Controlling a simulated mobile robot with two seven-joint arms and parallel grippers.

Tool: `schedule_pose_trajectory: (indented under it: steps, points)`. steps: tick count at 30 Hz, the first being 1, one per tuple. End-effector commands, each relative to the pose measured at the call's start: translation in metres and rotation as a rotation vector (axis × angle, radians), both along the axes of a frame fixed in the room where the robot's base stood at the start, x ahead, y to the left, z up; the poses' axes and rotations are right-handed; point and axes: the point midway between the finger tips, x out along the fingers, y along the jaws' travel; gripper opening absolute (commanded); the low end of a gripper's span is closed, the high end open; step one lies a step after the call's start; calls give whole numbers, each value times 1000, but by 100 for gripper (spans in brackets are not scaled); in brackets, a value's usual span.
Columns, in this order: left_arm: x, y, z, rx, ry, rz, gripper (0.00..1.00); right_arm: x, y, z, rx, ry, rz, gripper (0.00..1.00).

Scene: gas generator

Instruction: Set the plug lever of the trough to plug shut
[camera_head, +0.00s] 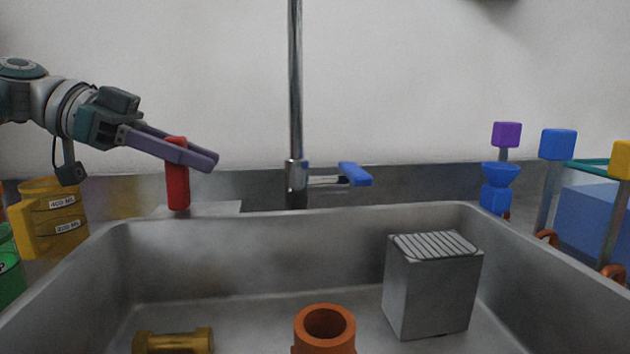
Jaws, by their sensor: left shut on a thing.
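The trough (270,228) is a grey metal basin that fills the lower middle of the head view. The plug lever (178,190) is a red upright handle behind the trough's back left rim, above a flat grey plate (225,208). My left gripper (207,160) comes in from the left with purple fingers. It is shut on the upper part of the red lever, and the near finger hides some of it. The lever's foot is hard to make out. My right gripper is not in view.
A faucet with a blue handle (354,174) stands behind the trough. Inside lie a grey grated block (432,290), an orange cylinder (325,328) and a brass piece (173,341). A yellow measuring jug (52,220) is at left; colored levers stand at right.

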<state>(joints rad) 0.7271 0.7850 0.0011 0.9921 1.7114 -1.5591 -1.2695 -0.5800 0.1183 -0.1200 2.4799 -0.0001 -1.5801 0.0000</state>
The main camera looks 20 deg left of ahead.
Motion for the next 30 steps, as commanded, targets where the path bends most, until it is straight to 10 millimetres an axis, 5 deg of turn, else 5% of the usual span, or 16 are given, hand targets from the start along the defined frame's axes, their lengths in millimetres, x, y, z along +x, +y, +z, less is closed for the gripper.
schedule_pose_trajectory:
  steps: [20, 21, 30]
  points:
    - [-2, 3, 4, -66, -41, -1, 0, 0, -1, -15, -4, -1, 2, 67]
    - [-2, 3, 4, -66, -41, -1, 31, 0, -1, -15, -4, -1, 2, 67]
    - [-2, 4, 3, -63, -37, -1, 60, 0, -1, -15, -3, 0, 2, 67]
